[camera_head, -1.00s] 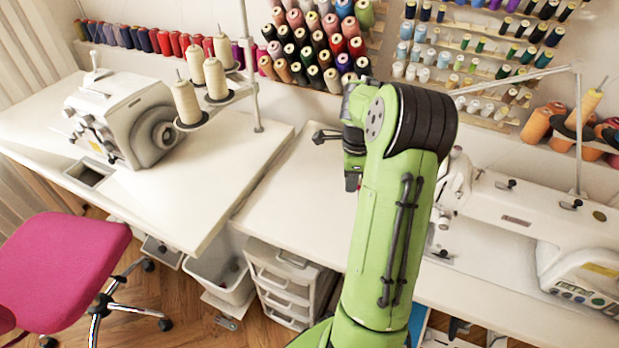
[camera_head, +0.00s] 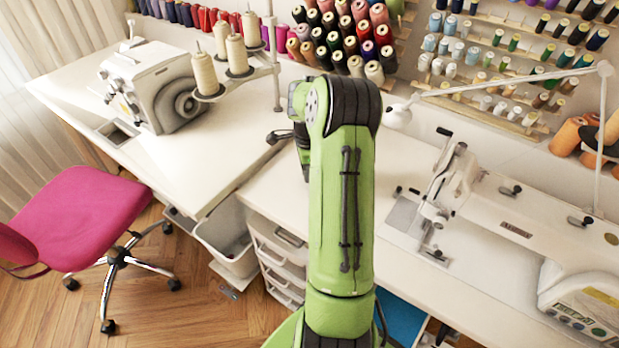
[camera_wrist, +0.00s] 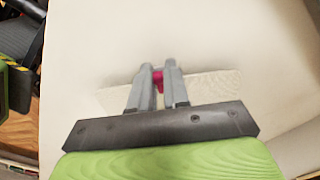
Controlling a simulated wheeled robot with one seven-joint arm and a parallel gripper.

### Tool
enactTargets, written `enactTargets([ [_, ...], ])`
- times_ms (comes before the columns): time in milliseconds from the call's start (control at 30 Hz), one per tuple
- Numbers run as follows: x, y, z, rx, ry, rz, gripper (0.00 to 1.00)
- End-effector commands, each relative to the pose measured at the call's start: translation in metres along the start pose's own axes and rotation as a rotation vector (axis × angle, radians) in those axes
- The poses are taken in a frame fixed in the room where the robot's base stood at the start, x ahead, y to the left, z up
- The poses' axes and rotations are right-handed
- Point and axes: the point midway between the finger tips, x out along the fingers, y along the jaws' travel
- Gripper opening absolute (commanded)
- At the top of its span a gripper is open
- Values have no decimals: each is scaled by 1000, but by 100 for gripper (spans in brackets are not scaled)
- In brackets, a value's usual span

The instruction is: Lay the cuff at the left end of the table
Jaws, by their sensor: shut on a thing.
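In the wrist view my gripper (camera_wrist: 159,72) is shut, with a small magenta bit (camera_wrist: 158,82) between its fingers. A pale cream, textured strip (camera_wrist: 215,86) extends to both sides of the fingers; I take it to be the cuff. It is close to the white table top (camera_wrist: 250,35), and I cannot tell whether it touches. In the head view my arm (camera_head: 340,200) reaches over the left part of the white table (camera_head: 265,195). My arm hides most of the gripper there, and the cuff does not show.
A sewing machine (camera_head: 540,215) stands on the table to the right of my arm. An overlock machine (camera_head: 160,85) and cream thread cones (camera_head: 236,55) are on the left table (camera_head: 185,165). A pink chair (camera_head: 85,215) and drawers (camera_head: 275,250) are below. Bare table top surrounds the gripper.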

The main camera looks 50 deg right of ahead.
Motion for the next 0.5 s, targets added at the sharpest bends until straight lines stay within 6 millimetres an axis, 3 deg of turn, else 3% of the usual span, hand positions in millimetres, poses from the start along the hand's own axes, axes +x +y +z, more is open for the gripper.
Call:
enactTargets([
  [67, 18, 1, 0, 0, -1, 3, 0],
  [400, 20, 0, 0, 0, 0, 0, 0],
  [433, 20, 0, 0, 0, 0, 0, 19],
  [500, 20, 0, 0, 0, 0, 0, 29],
])
